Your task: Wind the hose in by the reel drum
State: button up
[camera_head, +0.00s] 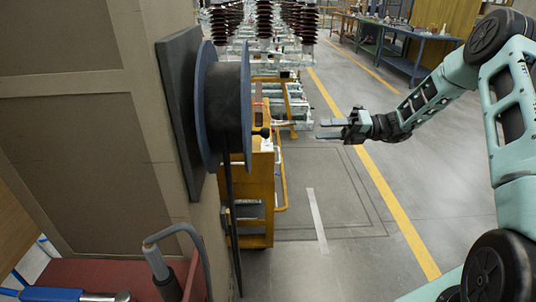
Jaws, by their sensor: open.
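The reel drum (206,110) has two blue flanges and is mounted on a dark backing plate (182,122) on the wall at the left. Black hose is wound between the flanges. A free length of hose (231,225) hangs from the drum towards the floor; its lower end cannot be made out clearly. A small dark knob (264,132) sticks out to the right of the near flange. My gripper (322,130) is open and empty, pointing left towards the drum. It is in the air to the right of the knob, apart from it.
A yellow-orange cart (258,195) stands behind and below the drum. A red surface (100,278) with tools is at the lower left. Racks with dark insulators (264,22) stand at the back, and a blue workbench (425,68) at the back right. The floor below my gripper is clear.

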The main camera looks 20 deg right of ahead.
jog(key=f+n+b, duration=0.1)
jog(key=n+b, duration=0.4)
jog(key=n, duration=0.4)
send_near(265, 133)
jog(key=x, duration=0.6)
jog(key=w+x, duration=0.1)
jog(key=x, duration=0.3)
jog(key=shift+w+d+f, duration=0.1)
jog(key=shift+d+f, duration=0.05)
jog(key=shift+f, duration=0.2)
grip_shut()
